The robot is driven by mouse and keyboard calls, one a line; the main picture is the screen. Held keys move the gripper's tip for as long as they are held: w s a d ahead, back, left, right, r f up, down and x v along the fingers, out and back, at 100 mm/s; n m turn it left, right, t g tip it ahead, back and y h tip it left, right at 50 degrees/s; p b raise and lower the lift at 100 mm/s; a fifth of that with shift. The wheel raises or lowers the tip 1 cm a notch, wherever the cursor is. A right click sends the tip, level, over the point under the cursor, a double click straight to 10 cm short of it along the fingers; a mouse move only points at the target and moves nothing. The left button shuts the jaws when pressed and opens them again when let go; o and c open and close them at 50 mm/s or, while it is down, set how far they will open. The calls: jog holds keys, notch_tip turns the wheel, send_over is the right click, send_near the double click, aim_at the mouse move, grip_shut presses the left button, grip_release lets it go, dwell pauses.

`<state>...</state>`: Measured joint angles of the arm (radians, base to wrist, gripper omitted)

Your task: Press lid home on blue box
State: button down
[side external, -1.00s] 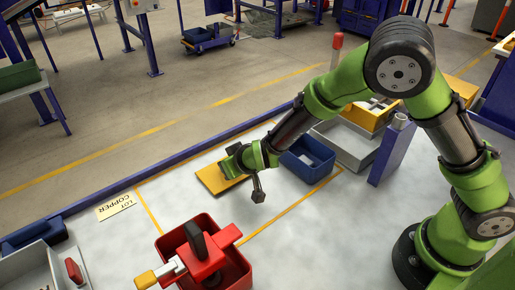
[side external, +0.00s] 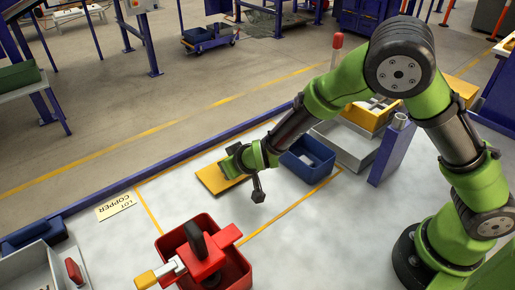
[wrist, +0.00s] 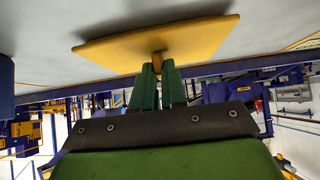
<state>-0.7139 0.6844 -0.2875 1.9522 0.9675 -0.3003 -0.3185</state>
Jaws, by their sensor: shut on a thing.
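The lid is a flat yellow plate (side external: 212,180) at the centre of the side view, left of the blue box. It also fills the top middle of the wrist view (wrist: 165,38), with a short knob on the side facing me. My gripper (wrist: 158,67) is shut on that knob. In the side view my gripper (side external: 231,168) is over the lid and partly hides it. A shadow lies close beside the lid; I cannot tell whether it touches the table. The blue box (side external: 317,175) stands open-topped and apart from the lid; a blue edge (wrist: 6,85) shows at the wrist view's left.
A grey tray (side external: 348,150) and a yellow bin (side external: 372,115) stand behind the blue box, with a blue post (side external: 390,155) to the right. A red bin (side external: 240,270) with a red tool is in front. White table between is clear.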

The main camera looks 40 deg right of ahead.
jog(key=shift+r, duration=2.75)
jog(key=shift+s+f, duration=0.1)
